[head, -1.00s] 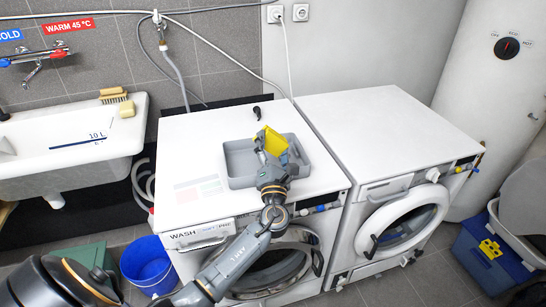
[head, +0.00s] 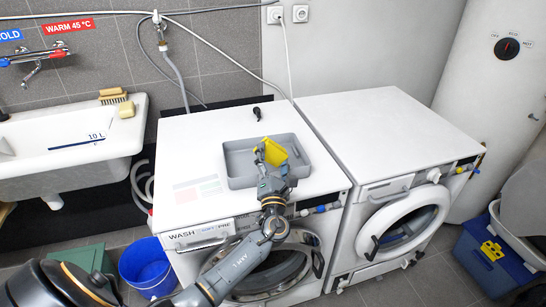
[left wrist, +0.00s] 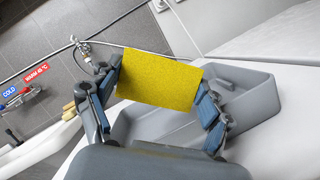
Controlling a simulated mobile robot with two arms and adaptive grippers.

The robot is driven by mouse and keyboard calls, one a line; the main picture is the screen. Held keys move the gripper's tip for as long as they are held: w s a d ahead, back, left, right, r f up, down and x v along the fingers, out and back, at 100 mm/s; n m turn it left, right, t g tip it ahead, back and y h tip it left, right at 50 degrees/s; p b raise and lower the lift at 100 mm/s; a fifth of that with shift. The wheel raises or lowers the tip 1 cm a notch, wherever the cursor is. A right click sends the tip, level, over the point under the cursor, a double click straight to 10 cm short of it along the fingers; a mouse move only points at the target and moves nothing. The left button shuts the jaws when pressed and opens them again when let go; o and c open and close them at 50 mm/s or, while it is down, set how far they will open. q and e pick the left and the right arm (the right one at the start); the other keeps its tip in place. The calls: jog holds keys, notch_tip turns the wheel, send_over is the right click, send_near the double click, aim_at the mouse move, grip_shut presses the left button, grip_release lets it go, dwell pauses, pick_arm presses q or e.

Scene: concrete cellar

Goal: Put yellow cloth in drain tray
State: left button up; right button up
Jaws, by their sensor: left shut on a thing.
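The yellow cloth (head: 275,152) is a flat, stiff-looking rectangle. My left gripper (head: 266,156) is shut on it and holds it over the grey drain tray (head: 238,180) on the left washing machine. In the left wrist view the cloth (left wrist: 160,79) spans between the two fingers, with the tray (left wrist: 250,100) behind and below it. Whether the cloth touches the tray floor I cannot tell. My right gripper is not in view.
A small black object (head: 257,113) lies behind the tray on the washer top (head: 190,140). The right machine's top (head: 385,125) is clear. A sink (head: 70,140) stands at left, with a blue bucket (head: 146,265) on the floor.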

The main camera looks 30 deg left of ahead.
pick_arm(q)
jog(key=o, duration=0.7)
jog(key=shift+f, duration=0.3)
jog(key=shift+o, duration=0.2)
jog(key=shift+s, duration=0.1)
jog(key=shift+r+p, duration=0.3)
jog(key=shift+r, duration=0.05)
jog(key=shift+r+p, duration=0.4)
jog(key=shift+s+d+f+b, duration=0.4)
jog(key=shift+s+d+f, duration=0.15)
jog(key=shift+f, duration=0.15)
jog(key=b+v, duration=0.1)
jog(key=v, duration=0.9)
jog(key=shift+s+r, duration=0.2)
jog(key=shift+r, duration=0.2)
